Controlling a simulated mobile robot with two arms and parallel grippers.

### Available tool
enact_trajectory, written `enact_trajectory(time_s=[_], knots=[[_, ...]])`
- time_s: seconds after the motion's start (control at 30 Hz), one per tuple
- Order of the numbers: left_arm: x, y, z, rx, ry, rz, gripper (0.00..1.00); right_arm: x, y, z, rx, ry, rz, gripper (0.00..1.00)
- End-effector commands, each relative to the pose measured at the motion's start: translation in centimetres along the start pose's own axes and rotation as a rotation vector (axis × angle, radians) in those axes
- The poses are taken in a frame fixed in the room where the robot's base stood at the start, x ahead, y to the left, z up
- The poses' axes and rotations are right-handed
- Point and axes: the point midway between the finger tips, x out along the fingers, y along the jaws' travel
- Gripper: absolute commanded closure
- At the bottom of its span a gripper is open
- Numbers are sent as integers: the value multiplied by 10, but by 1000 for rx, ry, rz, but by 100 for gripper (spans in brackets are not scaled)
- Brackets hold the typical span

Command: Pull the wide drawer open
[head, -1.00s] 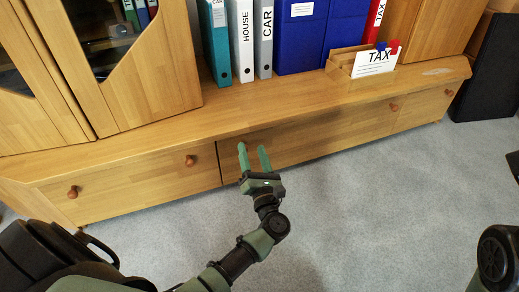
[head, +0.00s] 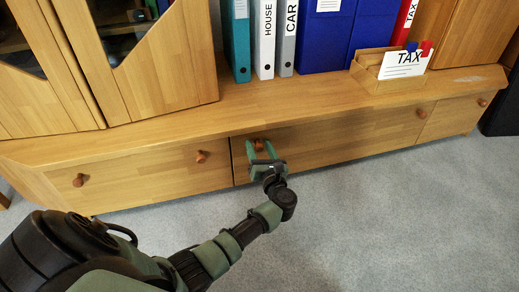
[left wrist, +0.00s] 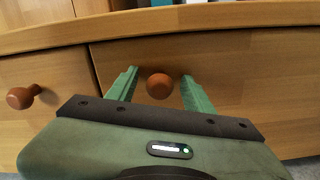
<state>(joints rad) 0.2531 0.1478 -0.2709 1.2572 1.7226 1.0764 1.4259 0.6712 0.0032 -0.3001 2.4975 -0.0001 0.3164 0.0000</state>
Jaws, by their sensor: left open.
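The wide drawer (head: 345,142) is the long wooden front in the middle of the low cabinet, and it looks closed. Its left round knob (head: 259,145) is reddish brown, and its right knob (head: 422,114) is clear of my arms. My left gripper (head: 262,147) is open at the left knob, with one green finger on each side of it. In the left wrist view the knob (left wrist: 159,86) sits between the open fingers (left wrist: 160,88), with a gap to each. My right gripper is not in view.
A narrower drawer with two knobs (head: 201,157) lies to the left, and another with one knob (head: 482,102) to the right. The grey carpet (head: 400,215) in front is clear.

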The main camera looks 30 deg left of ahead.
Motion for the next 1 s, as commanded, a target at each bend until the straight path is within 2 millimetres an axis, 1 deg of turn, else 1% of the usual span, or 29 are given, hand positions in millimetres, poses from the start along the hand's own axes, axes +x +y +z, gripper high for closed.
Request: enact_trajectory(time_s=[0.13, 0.17, 0.2, 0.27, 0.3, 0.33, 1.0], knots=[[0, 0, 0, 1, 0, 0, 48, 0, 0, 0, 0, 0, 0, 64], [0, 0, 0, 1, 0, 0, 57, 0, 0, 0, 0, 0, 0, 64], [0, 0, 0, 1, 0, 0, 68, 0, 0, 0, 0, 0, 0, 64], [0, 0, 0, 1, 0, 0, 85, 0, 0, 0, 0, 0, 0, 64], [0, 0, 0, 1, 0, 0, 96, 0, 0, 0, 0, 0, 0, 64], [0, 0, 0, 1, 0, 0, 100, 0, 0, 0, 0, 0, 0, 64], [-1, 0, 0, 2, 0, 0, 100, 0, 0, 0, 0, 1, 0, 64]])
